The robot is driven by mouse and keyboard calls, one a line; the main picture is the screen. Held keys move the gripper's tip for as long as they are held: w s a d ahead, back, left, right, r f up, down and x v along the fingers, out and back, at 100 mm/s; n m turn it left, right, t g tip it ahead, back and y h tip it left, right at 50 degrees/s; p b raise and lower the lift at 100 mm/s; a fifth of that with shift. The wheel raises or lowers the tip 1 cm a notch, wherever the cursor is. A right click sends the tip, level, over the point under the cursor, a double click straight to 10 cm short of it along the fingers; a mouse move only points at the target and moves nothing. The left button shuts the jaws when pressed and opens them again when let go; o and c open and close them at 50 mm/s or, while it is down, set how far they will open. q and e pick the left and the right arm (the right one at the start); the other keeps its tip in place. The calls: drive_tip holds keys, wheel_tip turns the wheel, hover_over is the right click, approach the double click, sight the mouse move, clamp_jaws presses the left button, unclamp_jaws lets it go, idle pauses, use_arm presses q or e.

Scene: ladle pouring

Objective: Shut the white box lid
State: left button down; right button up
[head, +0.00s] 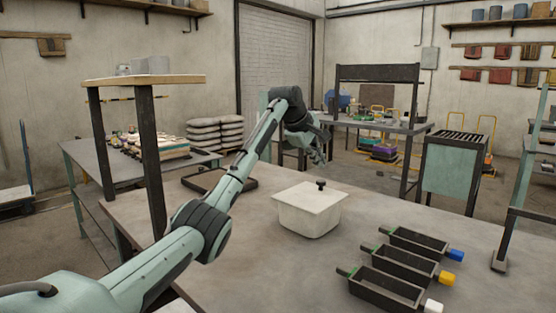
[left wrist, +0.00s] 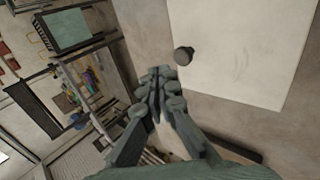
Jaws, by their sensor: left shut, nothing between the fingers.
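The white box (head: 306,218) stands on the grey table. Its white lid (head: 303,194) lies flat over the top and looks shut, with a small dark knob (head: 320,184) near its far edge. My left gripper (head: 320,161) is shut and empty, raised just beyond the box's far side and apart from the knob. In the left wrist view, the closed fingertips (left wrist: 162,78) are beside the lid (left wrist: 240,45), and the knob (left wrist: 184,55) shows close to them. My right gripper is not in view.
Three black trays, with blue, yellow and white ends, lie at the front right, the middle one here (head: 402,264). A dark flat frame (head: 218,182) lies left of the box. A wooden-topped stand (head: 150,130) rises at the left. Table between box and trays is clear.

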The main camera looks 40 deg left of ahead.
sight(322, 181)
use_arm(q)
drive_tip(key=x, duration=0.3)
drive_tip(key=shift+d, duration=0.15)
drive_tip(key=shift+w+f, duration=0.25)
drive_tip(key=shift+f, duration=0.3)
drive_tip(key=shift+w+f, duration=0.2)
drive_tip(key=shift+f, duration=0.3)
drive_tip(key=shift+r, duration=0.1)
drive_tip(key=shift+r, duration=0.3)
wheel_tip(322, 181, up, 13)
drive_tip(key=shift+w+d, duration=0.2)
drive_tip(key=shift+w, duration=0.15)
